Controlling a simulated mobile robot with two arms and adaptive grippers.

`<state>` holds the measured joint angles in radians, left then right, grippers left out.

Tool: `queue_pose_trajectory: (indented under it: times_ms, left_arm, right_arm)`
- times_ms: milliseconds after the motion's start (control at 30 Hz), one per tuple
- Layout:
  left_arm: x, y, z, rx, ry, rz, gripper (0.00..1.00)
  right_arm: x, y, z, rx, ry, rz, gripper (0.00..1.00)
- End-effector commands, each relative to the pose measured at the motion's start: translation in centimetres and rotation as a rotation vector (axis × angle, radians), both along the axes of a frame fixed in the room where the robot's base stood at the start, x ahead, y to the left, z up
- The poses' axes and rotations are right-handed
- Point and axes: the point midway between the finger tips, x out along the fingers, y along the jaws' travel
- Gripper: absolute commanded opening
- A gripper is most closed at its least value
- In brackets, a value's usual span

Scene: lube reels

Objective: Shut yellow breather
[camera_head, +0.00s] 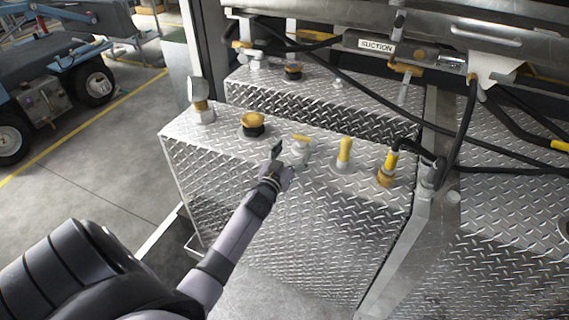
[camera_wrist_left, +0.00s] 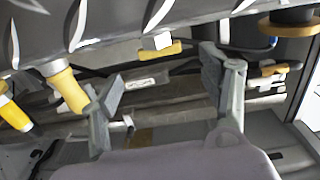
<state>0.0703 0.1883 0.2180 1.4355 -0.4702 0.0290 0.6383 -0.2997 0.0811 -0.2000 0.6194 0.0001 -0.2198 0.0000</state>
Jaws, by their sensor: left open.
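On the diamond-plate tank top (camera_head: 225,145) stands a small silver fitting with a yellow handle (camera_head: 302,138). It also shows in the left wrist view as a yellow handle (camera_wrist_left: 160,51), beyond the gap between my fingers. To its left is a yellow cap on a black base (camera_head: 253,121); to its right is a yellow upright cylinder (camera_head: 345,151). I cannot tell for sure which of these is the breather. My left gripper (camera_head: 278,158) is open and empty, just in front of the yellow handle and apart from it. My right gripper is out of view.
A yellow fitting with a black hose (camera_head: 387,168) stands at the tank's right end, and a silver filter (camera_head: 201,100) at its left end. Hoses and a rail with a SUCTION label (camera_head: 376,45) run behind.

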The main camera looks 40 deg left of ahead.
Motion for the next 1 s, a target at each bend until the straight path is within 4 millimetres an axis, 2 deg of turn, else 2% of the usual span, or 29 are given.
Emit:
queue_pose_trajectory:
  times_ms: [33,200,400,1000]
  left_arm:
    - [-1.2,-0.3,-0.1,0.000,0.002,-0.001,0.70]
    - [-4.0,-1.0,0.0,0.000,0.000,-0.001,0.70]
    - [-5.8,-1.3,0.1,0.000,-0.001,0.000,0.70]
    - [-6.1,-1.4,0.1,0.000,-0.001,0.000,0.70]
  right_arm:
    - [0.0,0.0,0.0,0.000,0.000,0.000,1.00]
    - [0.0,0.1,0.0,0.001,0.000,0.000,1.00]
    - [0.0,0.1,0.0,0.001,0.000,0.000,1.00]
    - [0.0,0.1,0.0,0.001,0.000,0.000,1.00]
